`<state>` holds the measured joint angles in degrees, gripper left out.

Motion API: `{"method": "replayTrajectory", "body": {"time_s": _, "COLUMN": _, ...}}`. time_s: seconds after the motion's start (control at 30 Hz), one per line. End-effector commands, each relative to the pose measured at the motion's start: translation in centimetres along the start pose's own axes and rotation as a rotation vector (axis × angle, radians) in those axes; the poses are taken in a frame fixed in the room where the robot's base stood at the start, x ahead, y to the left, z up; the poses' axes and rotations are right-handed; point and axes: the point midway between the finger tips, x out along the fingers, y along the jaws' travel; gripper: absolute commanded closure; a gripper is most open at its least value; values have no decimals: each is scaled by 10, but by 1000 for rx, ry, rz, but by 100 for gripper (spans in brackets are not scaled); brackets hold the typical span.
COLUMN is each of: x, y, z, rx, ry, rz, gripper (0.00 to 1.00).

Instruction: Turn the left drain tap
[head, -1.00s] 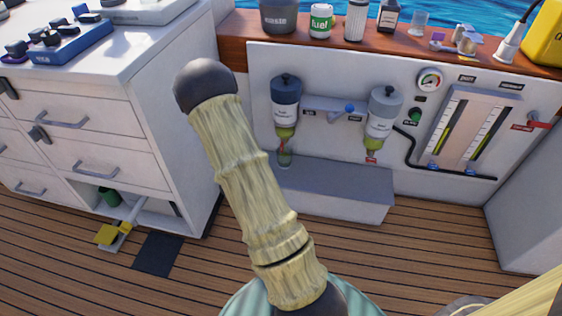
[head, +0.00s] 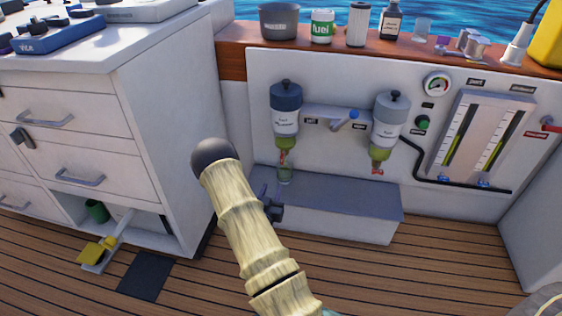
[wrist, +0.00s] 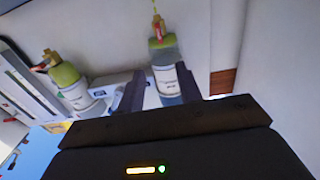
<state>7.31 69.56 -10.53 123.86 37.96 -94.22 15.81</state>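The left drain tap (head: 283,157) is a small red part under the left filter (head: 286,118), which has a blue top and a greenish bowl. A clear cup (head: 285,174) stands below it on the grey ledge. My gripper (head: 272,207) shows its dark fingers beside my arm, lower and left of the tap in the picture. In the wrist view the scene is upside down; the left filter (wrist: 170,75) shows between the two open fingers, with the red tap (wrist: 158,30) above it. The fingers (wrist: 160,92) are apart and hold nothing.
The right filter (head: 389,123) with its own red tap (head: 377,171) hangs to the right. A blue-knobbed lever (head: 353,115) sits between the filters. The grey ledge (head: 340,207) juts out below. A white cabinet (head: 160,130) stands at left.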

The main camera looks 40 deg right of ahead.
Motion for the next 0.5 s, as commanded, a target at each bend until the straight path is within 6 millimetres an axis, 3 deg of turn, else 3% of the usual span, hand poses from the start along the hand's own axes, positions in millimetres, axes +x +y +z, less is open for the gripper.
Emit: {"method": "replayTrajectory", "body": {"time_s": 0.5, "x": 83, "y": 1, "z": 3, "rx": 2, "ry": 4, "rz": 2, "gripper": 65}}
